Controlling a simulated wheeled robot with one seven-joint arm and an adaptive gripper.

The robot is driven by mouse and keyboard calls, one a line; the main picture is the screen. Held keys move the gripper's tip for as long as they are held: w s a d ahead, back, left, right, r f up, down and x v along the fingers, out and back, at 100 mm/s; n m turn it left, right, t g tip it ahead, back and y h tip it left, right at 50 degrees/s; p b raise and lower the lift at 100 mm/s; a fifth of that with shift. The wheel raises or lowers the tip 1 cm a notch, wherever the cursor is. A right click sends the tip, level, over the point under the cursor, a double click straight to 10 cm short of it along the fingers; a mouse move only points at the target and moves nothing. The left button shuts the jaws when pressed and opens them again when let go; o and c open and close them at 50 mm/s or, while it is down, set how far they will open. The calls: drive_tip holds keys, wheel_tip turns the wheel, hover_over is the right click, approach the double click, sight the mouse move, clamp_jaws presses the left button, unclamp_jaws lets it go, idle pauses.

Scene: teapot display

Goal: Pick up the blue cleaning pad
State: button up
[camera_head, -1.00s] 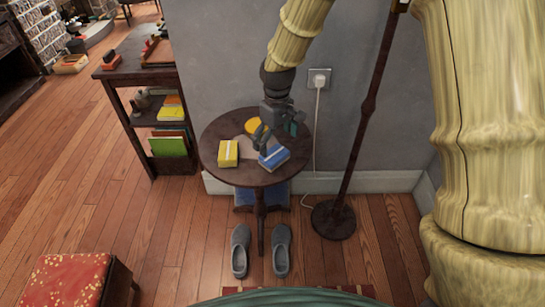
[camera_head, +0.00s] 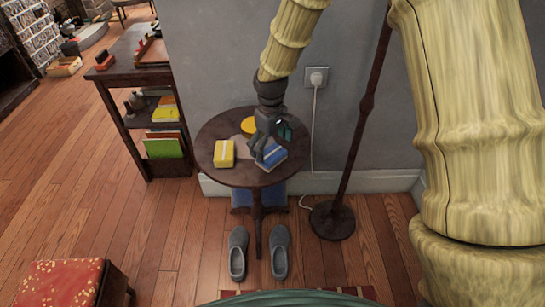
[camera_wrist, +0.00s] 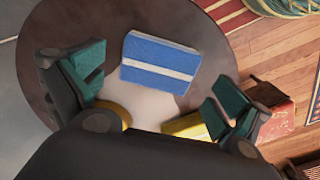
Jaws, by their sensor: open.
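The blue cleaning pad (camera_head: 274,159), a flat block with a white band, lies on the round dark table (camera_head: 222,130), right of its middle. In the wrist view the pad (camera_wrist: 165,52) lies beyond and between my fingertips, on the tabletop (camera_wrist: 203,30). My gripper (camera_head: 264,150) is over the table, just above and beside the pad, and hides part of it in the head view. In the wrist view my gripper (camera_wrist: 152,88) has its two teal-padded fingers wide apart with nothing between them. I cannot tell exactly how high it is above the pad.
A yellow pad (camera_head: 225,154) lies left on the table, and a round yellow item (camera_head: 249,126) lies behind. A shelf unit (camera_head: 140,110) stands left, a lamp pole (camera_head: 356,140) right. Slippers (camera_head: 280,252) sit on the floor in front.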

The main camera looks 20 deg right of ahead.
sight(272, 153)
wheel_tip(272, 153, down, 4)
drive_tip(key=shift+r, duration=0.15)
drive_tip(key=c, duration=0.9)
drive_tip(key=shift+r, duration=0.15)
wheel_tip(272, 153, up, 4)
drive_tip(key=shift+f, duration=0.1)
drive_tip(key=s+a, duration=0.2)
drive_tip(key=s, duration=0.2)
drive_tip(key=s+a+p, duration=0.1)
drive_tip(key=s+a, duration=0.2)
drive_tip(key=s, duration=0.2)
drive_tip(key=s+a+r, duration=0.1)
drive_tip(key=s+a, duration=0.2)
drive_tip(key=s, duration=0.1)
drive_tip(key=shift+s+a, duration=0.15)
drive_tip(key=shift+s, duration=0.2)
